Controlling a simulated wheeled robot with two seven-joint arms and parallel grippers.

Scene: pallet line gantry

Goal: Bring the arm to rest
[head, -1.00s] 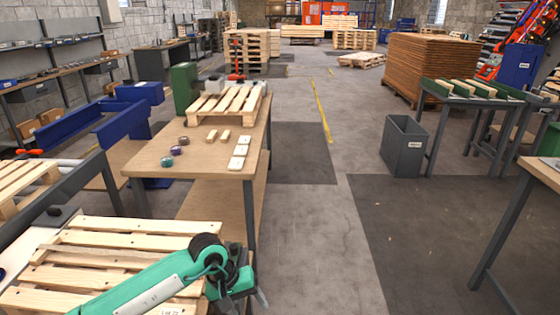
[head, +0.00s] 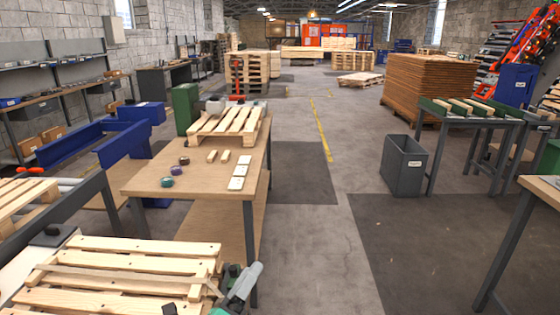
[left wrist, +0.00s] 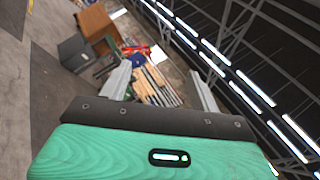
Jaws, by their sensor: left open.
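My left gripper (head: 246,284) is at the bottom edge of the head view, beside the right end of the near wooden pallet (head: 125,276). Only its grey fingers and a bit of green housing show there. In the left wrist view, its two pale fingers (left wrist: 160,88) stand well apart with nothing between them. The green and black gripper body fills the lower part of that view. The rest of my left arm is below the head picture. My right gripper is not in view.
A wooden table (head: 150,187) holds a small pallet (head: 228,122), coloured round pieces and pale blocks. A grey bin (head: 402,168) stands on the floor at right, near a green-topped stand (head: 470,116). The middle floor aisle (head: 310,240) is clear.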

